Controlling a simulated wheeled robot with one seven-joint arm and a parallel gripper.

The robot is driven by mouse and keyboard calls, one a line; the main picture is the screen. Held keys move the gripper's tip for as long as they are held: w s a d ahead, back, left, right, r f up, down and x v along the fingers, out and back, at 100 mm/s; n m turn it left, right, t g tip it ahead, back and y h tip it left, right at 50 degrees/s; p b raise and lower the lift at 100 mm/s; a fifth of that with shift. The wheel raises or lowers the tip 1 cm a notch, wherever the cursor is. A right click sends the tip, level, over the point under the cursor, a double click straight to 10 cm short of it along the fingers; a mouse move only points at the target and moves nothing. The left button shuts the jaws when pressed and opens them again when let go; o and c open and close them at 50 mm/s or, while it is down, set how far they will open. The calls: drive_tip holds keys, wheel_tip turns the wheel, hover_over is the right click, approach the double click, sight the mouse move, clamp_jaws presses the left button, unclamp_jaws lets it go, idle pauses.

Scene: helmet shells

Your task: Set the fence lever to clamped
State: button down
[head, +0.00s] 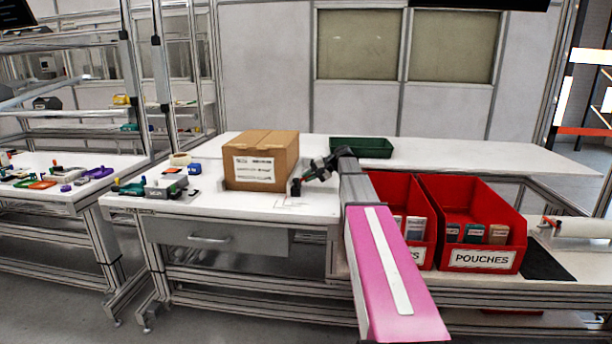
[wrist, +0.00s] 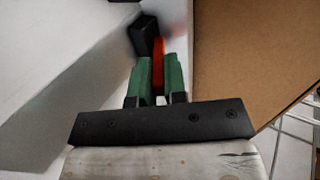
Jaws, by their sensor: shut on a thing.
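The fence lever (wrist: 158,52) shows in the wrist view as a narrow red bar. My gripper (wrist: 159,78) has its green fingers on either side of the red bar and is shut on it. A black block (wrist: 145,34) sits just beyond the fingers, beside the red bar. In the head view my gripper (head: 304,181) is small and dark at the right side of the cardboard box (head: 262,158). The lever cannot be made out there, and its setting cannot be told.
The box also fills the right of the wrist view (wrist: 255,50), close to my fingers. Red bins (head: 478,258) stand right of my arm, and a green tray (head: 360,147) lies behind. Several small parts (head: 165,185) lie left of the box on the white table (head: 225,205).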

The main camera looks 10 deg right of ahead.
drive_tip(key=shift+s+d+f+t+y, duration=0.15)
drive_tip(key=shift+f+t+y, duration=0.2)
drive_tip(key=shift+y, duration=0.5)
drive_tip(key=shift+w+d+f+t+y, duration=0.15)
drive_tip(key=shift+f+y, duration=0.25)
drive_tip(key=shift+y, duration=0.45)
drive_tip(key=shift+s, duration=0.1)
drive_tip(key=c, duration=1.2)
unclamp_jaws()
drive_tip(key=shift+o, duration=0.2)
drive_tip(key=v, duration=1)
drive_tip(key=shift+s+d+f, duration=0.15)
drive_tip(key=shift+d, duration=0.25)
drive_tip(key=shift+o, duration=0.4)
